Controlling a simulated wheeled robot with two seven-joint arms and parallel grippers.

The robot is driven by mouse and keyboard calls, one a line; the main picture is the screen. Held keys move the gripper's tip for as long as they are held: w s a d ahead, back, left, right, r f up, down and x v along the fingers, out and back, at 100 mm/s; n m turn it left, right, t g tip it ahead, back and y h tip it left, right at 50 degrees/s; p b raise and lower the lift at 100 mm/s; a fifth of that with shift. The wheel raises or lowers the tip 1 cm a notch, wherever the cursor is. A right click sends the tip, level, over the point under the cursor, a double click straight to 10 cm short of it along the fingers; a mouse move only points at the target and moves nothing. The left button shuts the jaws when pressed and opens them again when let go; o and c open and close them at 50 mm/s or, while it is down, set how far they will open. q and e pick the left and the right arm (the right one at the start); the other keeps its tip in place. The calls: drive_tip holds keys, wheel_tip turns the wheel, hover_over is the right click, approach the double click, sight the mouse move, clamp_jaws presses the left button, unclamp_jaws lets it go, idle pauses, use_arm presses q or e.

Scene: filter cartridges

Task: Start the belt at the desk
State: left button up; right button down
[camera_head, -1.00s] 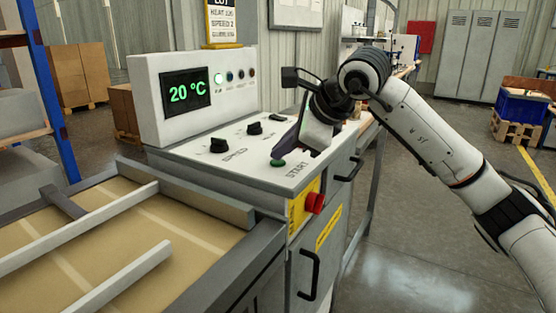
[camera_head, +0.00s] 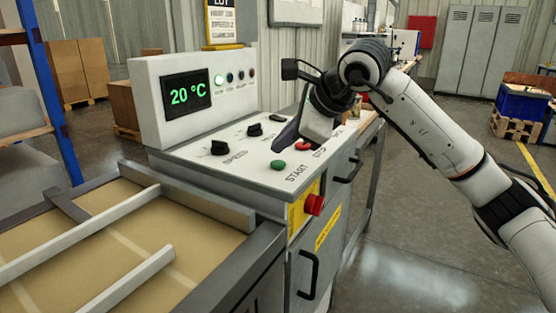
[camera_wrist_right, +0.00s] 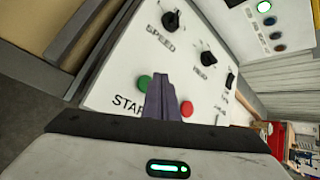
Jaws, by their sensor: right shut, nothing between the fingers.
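The control desk (camera_head: 300,185) stands in the middle, with a green START button (camera_head: 278,165) on its sloped top. My right gripper (camera_head: 281,142) is shut and empty, its dark fingertips raised above the panel, behind and apart from the green button. In the right wrist view the fingers (camera_wrist_right: 163,95) show between the green button (camera_wrist_right: 144,82) and a red button (camera_wrist_right: 186,109). The belt (camera_head: 90,245) at the lower left is tan with pale cross lines. My left gripper is out of view.
The SPEED knob (camera_head: 218,147) and a second knob (camera_head: 254,130) stand on the panel. A red mushroom button (camera_head: 314,204) juts from the desk's front on a yellow plate. Light rails (camera_head: 125,282) cross over the belt. Open floor lies right of the desk.

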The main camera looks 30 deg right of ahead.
sight(282, 165)
wheel_tip(282, 165, up, 4)
drive_tip(key=p, duration=0.3)
drive_tip(key=shift+r, duration=0.2)
drive_tip(key=shift+f, duration=0.1)
idle(0.4)
